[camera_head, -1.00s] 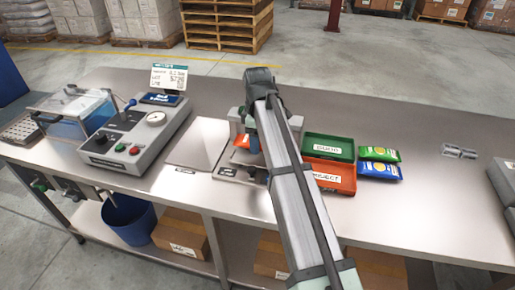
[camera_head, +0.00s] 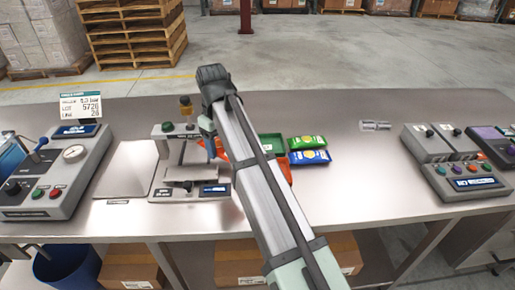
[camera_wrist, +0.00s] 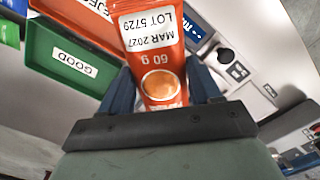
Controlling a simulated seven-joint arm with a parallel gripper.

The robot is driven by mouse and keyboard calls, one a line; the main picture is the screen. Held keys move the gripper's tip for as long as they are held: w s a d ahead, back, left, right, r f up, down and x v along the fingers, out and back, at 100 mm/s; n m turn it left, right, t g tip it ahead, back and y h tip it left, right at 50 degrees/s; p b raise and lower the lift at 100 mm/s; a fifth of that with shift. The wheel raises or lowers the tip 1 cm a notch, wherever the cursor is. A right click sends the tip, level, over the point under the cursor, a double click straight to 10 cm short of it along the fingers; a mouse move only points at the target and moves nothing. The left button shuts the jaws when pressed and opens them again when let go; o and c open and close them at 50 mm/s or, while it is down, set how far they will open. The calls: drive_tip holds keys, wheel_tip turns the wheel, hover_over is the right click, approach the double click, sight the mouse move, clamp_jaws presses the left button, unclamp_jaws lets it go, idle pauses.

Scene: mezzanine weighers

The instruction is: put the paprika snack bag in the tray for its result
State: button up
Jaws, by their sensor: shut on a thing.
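The orange snack bag (camera_wrist: 155,50) hangs between the two blue fingers of my gripper (camera_wrist: 162,82), which is shut on it. Its label reads MAR 2027, LOT 5729, 60 g. The green tray (camera_wrist: 62,57) marked GOOD and the orange-red tray (camera_wrist: 102,8) marked REJECT lie beyond the bag, to its left in the wrist view. In the head view my arm covers much of the green tray (camera_head: 271,143) and the orange tray (camera_head: 287,172). An orange patch shows left of the arm there; I cannot tell whether it is the bag.
The tester (camera_head: 180,160) with a small display stands left of my arm, beside a bare metal plate (camera_head: 127,168). A green bag (camera_head: 306,142) and a blue bag (camera_head: 310,157) lie right of the trays. A lot sign (camera_head: 81,105) stands at left.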

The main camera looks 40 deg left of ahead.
drive_tip(key=w+d+m, duration=0.8)
drive_tip(key=w+d, duration=1.4)
drive_tip(key=d, duration=0.5)
drive_tip(key=w+d+m, duration=0.2)
drive_tip(key=w+d, duration=0.1)
drive_tip(key=d, duration=0.7)
drive_tip(key=w+d+m, duration=0.1)
drive_tip(key=w+d, duration=0.3)
drive_tip(key=d, duration=0.6)
drive_tip(key=w+d+m, duration=0.2)
drive_tip(key=w+d, duration=0.1)
drive_tip(key=d, duration=0.7)
drive_tip(key=s+a+f+n, duration=0.1)
drive_tip(key=s+a+n, duration=0.4)
drive_tip(key=a, duration=1.4)
drive_tip(key=s+a+n, duration=0.4)
drive_tip(key=a+n, duration=0.3)
drive_tip(key=a, duration=1.3)
drive_tip(key=s+a+f+n, duration=0.1)
drive_tip(key=s+a+n, duration=0.35)
drive_tip(key=a, duration=1.45)
drive_tip(key=shift+w+a+f+n, duration=0.2)
drive_tip(key=shift+f+n, duration=0.65)
drive_tip(key=shift+f, duration=0.85)
drive_tip(key=shift+w+a+f+n, duration=0.2)
drive_tip(key=shift+f+n, duration=0.65)
drive_tip(key=shift+f, duration=0.8)
drive_tip(key=shift+w+a+f+n, duration=0.2)
drive_tip(key=shift+f+n, duration=0.65)
drive_tip(key=shift+f, duration=0.85)
